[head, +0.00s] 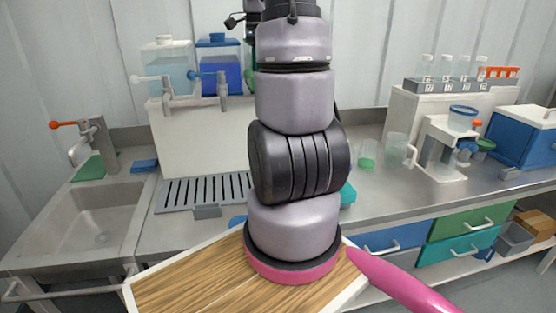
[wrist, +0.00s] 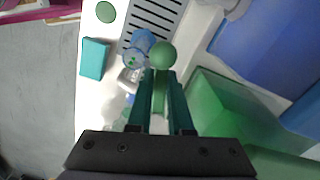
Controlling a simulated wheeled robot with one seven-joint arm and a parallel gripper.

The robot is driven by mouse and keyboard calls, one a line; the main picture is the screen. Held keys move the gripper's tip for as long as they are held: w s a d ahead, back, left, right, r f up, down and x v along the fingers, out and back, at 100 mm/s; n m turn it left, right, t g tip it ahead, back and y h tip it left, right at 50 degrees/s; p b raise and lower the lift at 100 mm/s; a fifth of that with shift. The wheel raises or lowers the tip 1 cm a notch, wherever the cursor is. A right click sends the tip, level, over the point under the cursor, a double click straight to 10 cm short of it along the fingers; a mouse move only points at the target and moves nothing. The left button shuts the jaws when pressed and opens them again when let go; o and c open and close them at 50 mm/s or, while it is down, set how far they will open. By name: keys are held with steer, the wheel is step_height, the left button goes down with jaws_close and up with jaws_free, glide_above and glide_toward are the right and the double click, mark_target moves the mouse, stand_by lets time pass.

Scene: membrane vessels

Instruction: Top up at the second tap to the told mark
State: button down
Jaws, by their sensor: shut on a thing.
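Two tanks stand on the white stand: a clear pale-blue one (head: 167,66) and a blue one (head: 220,68), with a grey tap (head: 167,88) and a second grey tap (head: 222,90) on its front. My arm hides the area right of them. In the wrist view my gripper (wrist: 160,78) is shut on a green ball-ended handle (wrist: 162,55), apparently a tap lever, beside a green tank (wrist: 225,110). A clear vessel with a green spot (wrist: 132,58) and a bluish one (wrist: 143,40) sit near the fingertips. Their levels and marks cannot be read.
A slotted drip tray (head: 195,193) lies before the stand; a sink (head: 85,215) is at left. Clear cups (head: 368,150), a white jug (head: 396,150) and a bottle rack (head: 445,86) stand at right. A teal block (wrist: 95,58) lies on the counter.

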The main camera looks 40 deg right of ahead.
steer(key=s+n, duration=0.1)
steer(key=n, duration=0.2)
steer(key=s+n, duration=0.1)
steer(key=n, duration=0.1)
steer(key=shift+s+d+n, duration=0.15)
steer(key=shift+s+n, duration=0.15)
stand_by(7.2)
